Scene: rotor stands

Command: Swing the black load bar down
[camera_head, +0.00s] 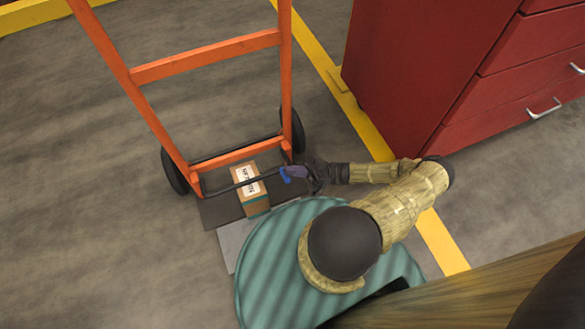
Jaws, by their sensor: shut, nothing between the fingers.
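The black load bar (222,190) is a thin dark bar low on the orange hand truck (205,58). It runs from near the left upright, across in front of a small cardboard box, toward the right. My gripper (286,174), with blue fingertips, is at the bar's right end. The fingers are shut with nothing between them. I cannot tell whether they touch the bar, and the bar's far right end is partly hidden by them.
The cardboard box (257,206) with a white label sits on the hand truck's dark toe plate (219,211). A red drawer cabinet (410,70) stands at the right beside a yellow floor line (440,242). Grey floor at the left is clear.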

